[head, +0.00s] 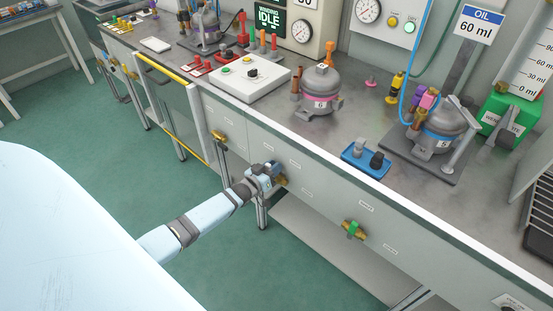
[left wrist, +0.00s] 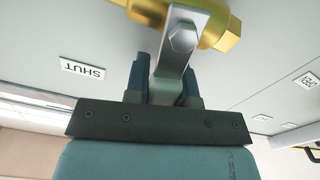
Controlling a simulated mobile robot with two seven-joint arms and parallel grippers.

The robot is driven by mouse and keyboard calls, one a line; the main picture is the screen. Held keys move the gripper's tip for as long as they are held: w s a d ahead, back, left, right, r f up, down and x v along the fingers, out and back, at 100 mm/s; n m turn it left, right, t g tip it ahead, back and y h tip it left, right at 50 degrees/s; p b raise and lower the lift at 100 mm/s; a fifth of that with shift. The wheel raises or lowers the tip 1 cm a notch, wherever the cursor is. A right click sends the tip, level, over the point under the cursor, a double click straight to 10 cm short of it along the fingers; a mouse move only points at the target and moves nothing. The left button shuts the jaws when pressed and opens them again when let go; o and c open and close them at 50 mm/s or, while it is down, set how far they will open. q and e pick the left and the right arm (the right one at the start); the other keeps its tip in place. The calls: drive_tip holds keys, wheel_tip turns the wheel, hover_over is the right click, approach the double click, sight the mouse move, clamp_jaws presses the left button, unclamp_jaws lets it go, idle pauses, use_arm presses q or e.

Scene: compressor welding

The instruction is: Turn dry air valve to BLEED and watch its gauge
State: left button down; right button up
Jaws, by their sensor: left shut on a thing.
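My left gripper (head: 274,172) is at the bench front, at a brass valve (head: 282,181) that it partly covers. In the left wrist view, the gripper (left wrist: 164,84) is shut on the valve's silver lever (left wrist: 178,55), with one finger on each side. The brass valve body (left wrist: 222,22) is at the top. An upside-down SHUT label (left wrist: 83,69) is on its left. A smaller label (left wrist: 306,81) on the right is hard to read; I see no clear BLEED label. Round gauges (head: 368,10) and (head: 302,27) face the bench; I cannot tell which is the dry air gauge.
A brass valve (head: 218,137) and a green-handled valve (head: 353,229) sit on the same front panel. Compressors (head: 319,91) and (head: 441,126), a blue tray (head: 366,160) and a switch box (head: 250,77) stand on the bench. Green floor (head: 215,222) is clear below.

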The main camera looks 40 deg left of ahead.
use_arm(q)
drive_tip(key=shift+a+f+n, duration=0.25)
drive_tip(key=shift+a+n, duration=0.4)
drive_tip(key=shift+n, duration=0.55)
drive_tip(key=shift+a+n, duration=0.1)
drive_tip(key=shift+n, duration=0.2)
use_arm(e)
drive_tip(key=shift+s+f, duration=0.4)
use_arm(q)
drive_tip(key=shift+f, duration=0.1)
use_arm(e)
drive_tip(key=shift+w+r, duration=0.25)
drive_tip(key=shift+w, duration=0.15)
use_arm(q)
drive_tip(key=c, duration=1)
unclamp_jaws()
drive_tip(key=shift+o, duration=0.2)
